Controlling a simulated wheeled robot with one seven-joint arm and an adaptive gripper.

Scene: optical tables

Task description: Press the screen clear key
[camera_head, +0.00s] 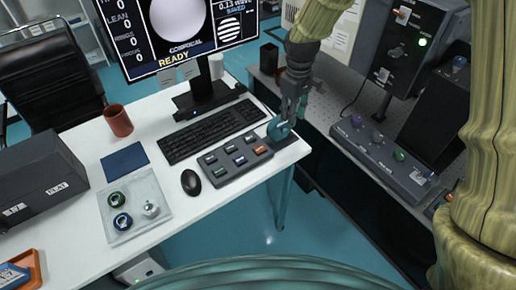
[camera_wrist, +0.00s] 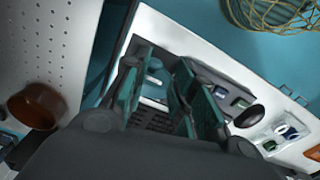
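The dark key box (camera_head: 232,170) lies on the white table, to the right of the mouse. It bears two rows of small coloured keys, among them an orange key (camera_head: 261,150) at its right end. The labels are too small to read, so I cannot tell which key is screen clear. The box partly shows in the wrist view (camera_wrist: 225,88) behind a finger. My gripper (camera_head: 279,129) is above the table's right corner, just right of the box, pointing down. In the wrist view its teal-padded fingers (camera_wrist: 172,82) stand apart with nothing held between them.
The keyboard (camera_head: 212,132) and monitor (camera_head: 180,30) stand behind the box; the mouse (camera_head: 191,182) is to its left. A clear tray (camera_head: 135,230) with small parts and a red mug (camera_head: 118,121) lie farther left. A console (camera_head: 380,160) stands on the perforated bench at right.

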